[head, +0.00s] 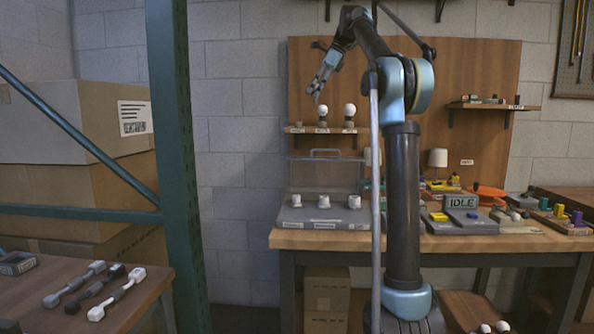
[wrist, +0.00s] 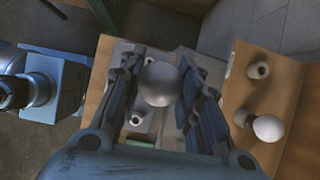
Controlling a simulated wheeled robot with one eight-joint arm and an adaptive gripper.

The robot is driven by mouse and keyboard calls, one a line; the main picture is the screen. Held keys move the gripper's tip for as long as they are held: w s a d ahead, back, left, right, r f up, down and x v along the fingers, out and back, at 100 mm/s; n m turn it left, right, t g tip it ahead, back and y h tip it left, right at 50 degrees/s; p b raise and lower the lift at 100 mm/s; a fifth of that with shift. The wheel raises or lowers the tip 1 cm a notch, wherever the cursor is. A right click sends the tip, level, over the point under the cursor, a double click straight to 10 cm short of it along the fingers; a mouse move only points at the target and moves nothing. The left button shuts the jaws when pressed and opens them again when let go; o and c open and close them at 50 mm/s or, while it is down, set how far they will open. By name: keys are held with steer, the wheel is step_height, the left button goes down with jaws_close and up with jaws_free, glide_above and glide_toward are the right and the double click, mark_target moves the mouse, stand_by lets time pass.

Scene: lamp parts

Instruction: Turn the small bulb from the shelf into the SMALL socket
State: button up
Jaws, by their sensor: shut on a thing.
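My gripper (head: 320,84) is raised above the left end of the small wall shelf (head: 310,130). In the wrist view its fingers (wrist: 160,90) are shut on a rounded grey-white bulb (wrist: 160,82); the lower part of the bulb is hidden. The bulb in the jaws is too small to make out in the head view. Three white sockets stand on a grey case on the bench: left (head: 296,200), middle (head: 324,201) and right (head: 354,201). Their labels are too small to read. One white socket (wrist: 137,119) shows below the gripper in the wrist view.
Two white bulbs (head: 322,112) (head: 349,112) stand on the shelf beside an empty-looking holder (head: 299,124). The case's clear lid (head: 325,174) stands upright behind the sockets. A lamp (head: 437,159) and clutter fill the bench's right.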

steer(key=a+f, duration=0.3)
steer(key=f, duration=1.4)
steer(key=a+f, duration=0.4)
steer(key=f, duration=1.3)
steer(key=shift+s+f+m, duration=0.25)
steer(key=shift+s+m, duration=0.05)
steer(key=shift+f, duration=1.85)
stand_by(1.9)
steer(key=shift+d, duration=0.1)
steer(key=o, duration=0.3)
steer(key=shift+s, duration=0.1)
steer(key=c, duration=0.3)
